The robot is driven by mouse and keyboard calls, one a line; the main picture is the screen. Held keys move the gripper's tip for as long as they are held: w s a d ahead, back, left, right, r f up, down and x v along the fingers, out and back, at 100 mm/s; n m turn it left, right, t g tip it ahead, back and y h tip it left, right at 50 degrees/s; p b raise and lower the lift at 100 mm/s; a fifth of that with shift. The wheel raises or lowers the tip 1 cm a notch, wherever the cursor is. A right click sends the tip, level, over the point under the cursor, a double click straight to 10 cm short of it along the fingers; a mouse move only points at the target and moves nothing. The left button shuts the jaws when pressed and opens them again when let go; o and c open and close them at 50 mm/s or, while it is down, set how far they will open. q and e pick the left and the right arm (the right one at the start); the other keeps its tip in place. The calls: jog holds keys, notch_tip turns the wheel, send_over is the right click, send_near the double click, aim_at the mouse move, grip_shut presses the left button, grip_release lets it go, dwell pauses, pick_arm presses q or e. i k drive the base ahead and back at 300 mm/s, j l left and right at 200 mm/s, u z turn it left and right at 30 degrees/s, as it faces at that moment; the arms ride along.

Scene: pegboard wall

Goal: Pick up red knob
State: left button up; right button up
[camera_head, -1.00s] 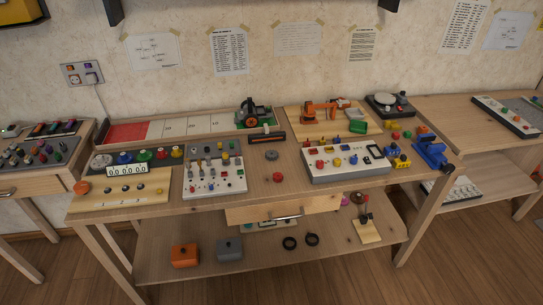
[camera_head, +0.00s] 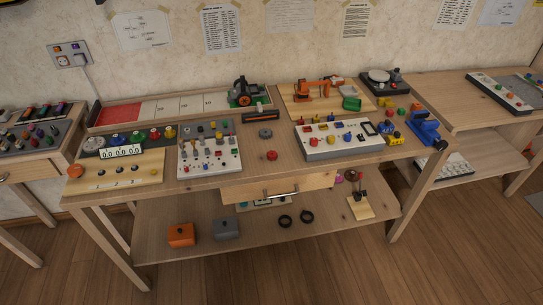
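A small red knob (camera_head: 271,155) lies on the bare middle of the wooden table top (camera_head: 258,172), between two white control panels. A grey round piece (camera_head: 265,133) lies just behind it. Other red pieces show too, such as one on the right white panel (camera_head: 320,154) and one on the left board (camera_head: 154,134). Neither of my grippers is in view.
The left white panel (camera_head: 209,166) carries several small knobs and switches. A wooden drawer (camera_head: 240,188) sits under the table's front edge. The lower shelf holds an orange box (camera_head: 181,235) and a grey box (camera_head: 226,229). A blue clamp (camera_head: 425,130) stands at the right end.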

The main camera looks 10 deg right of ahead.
aim_at(273, 155)
jog(key=i+l, duration=0.35)
jog(key=i, duration=0.2)
jog(key=i+l+u, duration=0.1)
jog(key=i+l, duration=0.25)
jog(key=i, duration=0.15)
